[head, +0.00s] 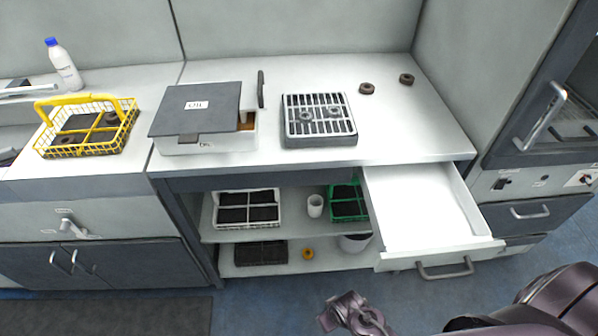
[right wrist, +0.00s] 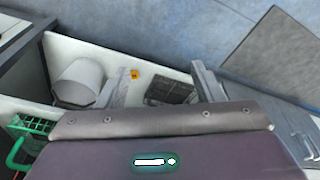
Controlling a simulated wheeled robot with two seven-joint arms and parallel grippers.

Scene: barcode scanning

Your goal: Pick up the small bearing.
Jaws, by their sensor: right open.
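Two small dark brown ring-shaped parts, the look of bearings, lie on the white worktop: one ring (head: 367,88) right of the grated tray, the other ring (head: 406,79) farther right. A small orange-yellow ring (head: 308,253) lies on the lower shelf under the worktop; an orange spot, likely that ring (right wrist: 135,75), shows between my fingers in the right wrist view. I cannot tell which ring is the small bearing. My right gripper (head: 353,314) is open and empty, in front of the cabinet and apart from the rings; its spread fingers (right wrist: 161,80) show in the wrist view. My left gripper is out of view.
The open drawer (head: 415,205) juts out right of the shelves. A grated tray (head: 318,140) and a lidded box (head: 205,146) stand on the worktop. The lower shelf holds a dark crate (head: 260,253) and a white bucket (right wrist: 80,82). A green basket (head: 347,202) is above.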

